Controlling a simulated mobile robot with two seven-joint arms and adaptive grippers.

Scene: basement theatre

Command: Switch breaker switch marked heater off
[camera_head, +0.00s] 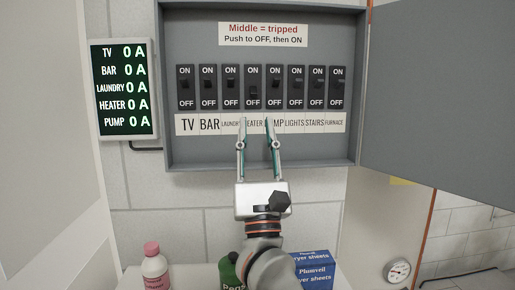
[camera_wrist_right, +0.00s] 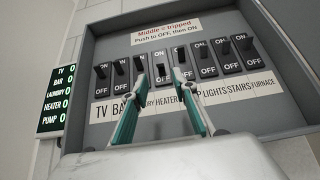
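The heater breaker switch (camera_head: 252,88) is fourth from the left in the row, above the label HEATER, which the fingers partly cover. Its lever sits lower than those of its neighbours, towards the OFF mark. It also shows in the right wrist view (camera_wrist_right: 162,71), between the fingertips. My right gripper (camera_head: 255,119) is open and empty, its two fingers pointing up, with the tips just below the heater switch in the picture. In the wrist view, the gripper (camera_wrist_right: 161,82) shows a clear gap between its fingers. I cannot tell whether it touches the panel. My left gripper is not in view.
The grey breaker box (camera_head: 357,90) has its door (camera_head: 440,100) swung open to the right. A display (camera_head: 124,90) at left reads 0 A on every line. A pink-capped bottle (camera_head: 155,268), a green bottle (camera_head: 228,272) and a blue box (camera_head: 315,268) stand below.

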